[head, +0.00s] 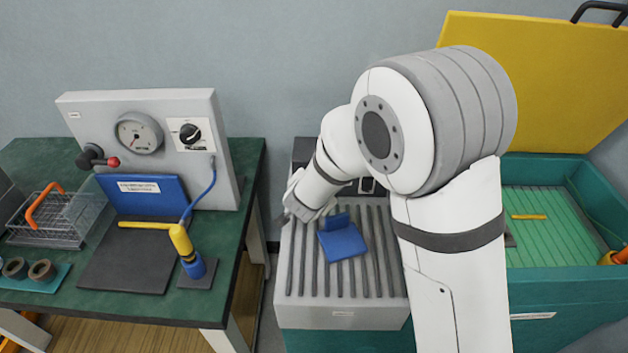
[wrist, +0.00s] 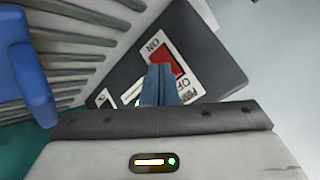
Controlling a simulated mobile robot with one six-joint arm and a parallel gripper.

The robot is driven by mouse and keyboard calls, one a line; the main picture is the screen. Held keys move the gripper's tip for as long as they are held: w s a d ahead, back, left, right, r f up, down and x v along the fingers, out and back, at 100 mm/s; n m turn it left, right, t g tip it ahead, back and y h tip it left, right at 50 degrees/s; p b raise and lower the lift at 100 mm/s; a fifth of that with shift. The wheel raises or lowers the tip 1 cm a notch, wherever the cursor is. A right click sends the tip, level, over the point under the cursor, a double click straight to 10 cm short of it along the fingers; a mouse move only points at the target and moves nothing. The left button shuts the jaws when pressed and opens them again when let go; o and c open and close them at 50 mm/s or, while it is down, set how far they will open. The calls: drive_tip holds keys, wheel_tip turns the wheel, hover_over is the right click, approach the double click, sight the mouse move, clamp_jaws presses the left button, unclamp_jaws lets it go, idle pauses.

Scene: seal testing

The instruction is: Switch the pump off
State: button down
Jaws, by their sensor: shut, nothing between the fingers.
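The pump switch is a red rocker (wrist: 168,62) on a dark panel (wrist: 203,50) in the wrist view, with a white label reading ON above and OFF below. My gripper (wrist: 158,72) is shut and empty, its fingertips in front of the rocker and covering part of it. I cannot tell whether they touch it or which side is pressed in. In the head view my gripper (head: 305,208) is at the back left of a grey ribbed top (head: 287,260); my arm hides the switch there.
A blue block (head: 343,241) lies on the ribbed top, close to my gripper. At left, a green bench (head: 190,310) holds a grey gauge panel (head: 85,110), a wire basket (head: 55,225) and a yellow-handled tool (head: 180,240). At right is a teal tank (head: 560,285) with its yellow lid (head: 540,80) raised.

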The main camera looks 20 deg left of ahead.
drive_tip(key=shift+w, duration=0.15)
idle(0.5)
drive_tip(key=shift+s+d+f, duration=0.1)
drive_tip(key=shift+s, duration=0.6)
drive_tip(key=shift+s, duration=0.1)
drive_tip(key=shift+s+d+f+b, duration=0.1)
drive_tip(key=shift+s+d+b, duration=0.1)
drive_tip(key=shift+s, duration=0.6)
drive_tip(key=shift+s+d+f+b, duration=0.1)
drive_tip(key=shift+s+d+b, duration=0.1)
drive_tip(key=shift+s, duration=0.55)
drive_tip(key=shift+s+d+f+b, duration=0.1)
drive_tip(key=shift+s+d+b, duration=0.1)
drive_tip(key=shift+s, duration=0.6)
